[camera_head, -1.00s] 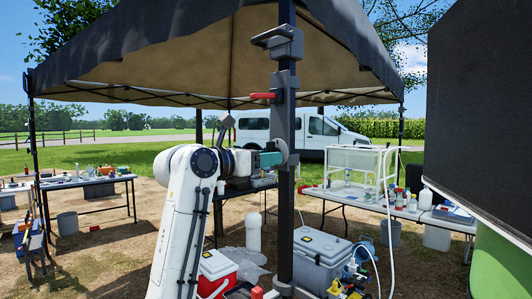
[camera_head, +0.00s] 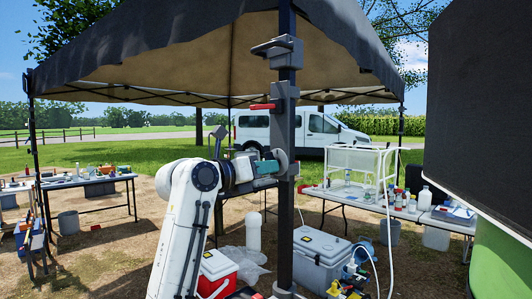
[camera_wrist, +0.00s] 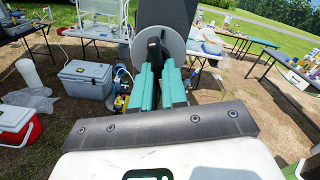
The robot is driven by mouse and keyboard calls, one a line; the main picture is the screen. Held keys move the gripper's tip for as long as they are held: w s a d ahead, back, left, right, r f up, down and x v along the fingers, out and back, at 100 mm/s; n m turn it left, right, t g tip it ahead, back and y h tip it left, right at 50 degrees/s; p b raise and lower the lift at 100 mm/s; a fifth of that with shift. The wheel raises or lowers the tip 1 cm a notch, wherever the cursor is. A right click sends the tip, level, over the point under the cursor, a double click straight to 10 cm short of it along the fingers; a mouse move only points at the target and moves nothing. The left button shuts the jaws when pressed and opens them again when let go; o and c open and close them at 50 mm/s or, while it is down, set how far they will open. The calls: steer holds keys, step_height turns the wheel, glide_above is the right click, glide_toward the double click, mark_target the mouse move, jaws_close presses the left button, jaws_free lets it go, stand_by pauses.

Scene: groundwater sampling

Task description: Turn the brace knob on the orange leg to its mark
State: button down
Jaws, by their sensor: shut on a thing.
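The brace knob is a pale grey round disc (camera_head: 281,160) on the side of a dark upright leg (camera_head: 285,215), which has a red-orange lever (camera_head: 263,106) higher up. My gripper (camera_head: 270,167) reaches it from the left, with its teal fingers against the disc. In the wrist view the disc (camera_wrist: 174,42) stands just beyond my gripper (camera_wrist: 158,72). A dark bar (camera_wrist: 154,49) on the disc sits between the fingers, which are shut on it. I cannot make out the mark.
A grey cooler (camera_head: 320,262) and a red and white cooler (camera_head: 217,270) stand on the ground near the leg. Tables with bottles (camera_head: 410,207) stand right and left. A large dark panel (camera_head: 482,110) fills the right side.

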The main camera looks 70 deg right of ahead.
steer(key=n+p, duration=0.4)
steer(key=r+n+p, duration=0.1)
steer(key=n+p, duration=0.6)
steer(key=shift+a+r+n+p, duration=0.15)
steer(key=shift+r+n+p, duration=0.15)
steer(key=shift+p, duration=0.05)
steer(key=shift+s+f+n+b, duration=0.1)
steer(key=shift+f+n+b, duration=0.05)
steer(key=shift+n, duration=0.5)
steer(key=shift+s+f+n+b, duration=0.1)
steer(key=shift+f+n+b, duration=0.05)
steer(key=shift+n, duration=0.5)
